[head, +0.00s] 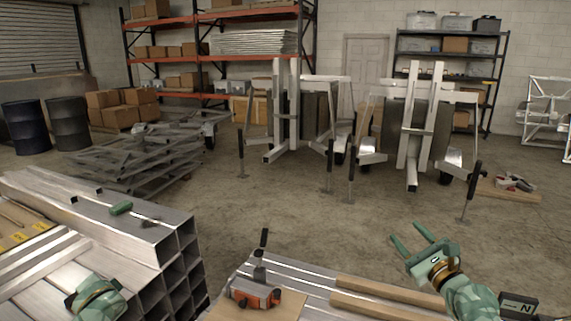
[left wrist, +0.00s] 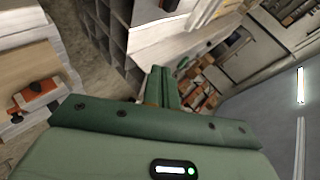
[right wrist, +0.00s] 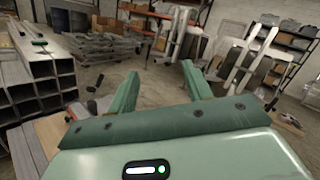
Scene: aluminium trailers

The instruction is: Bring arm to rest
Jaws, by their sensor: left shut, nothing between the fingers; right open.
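My right gripper (head: 404,231) is open and empty, held in the air above the floor beyond the near right bench. In the right wrist view its two fingers (right wrist: 160,72) stand apart with only floor and distant trailer frames between them. My left gripper (left wrist: 161,82) has its fingers together with nothing between them in the left wrist view. In the head view my left wrist shows at the lower left, over the aluminium stock, and its fingertips are not clear there.
Stacked square aluminium tubes (head: 185,262) with a green-handled tool (head: 121,208) on top lie at left. An orange-and-grey tool (head: 252,293) sits on a board at front centre, beside wooden strips (head: 385,292). Upright trailer frames (head: 412,135) stand beyond open concrete floor.

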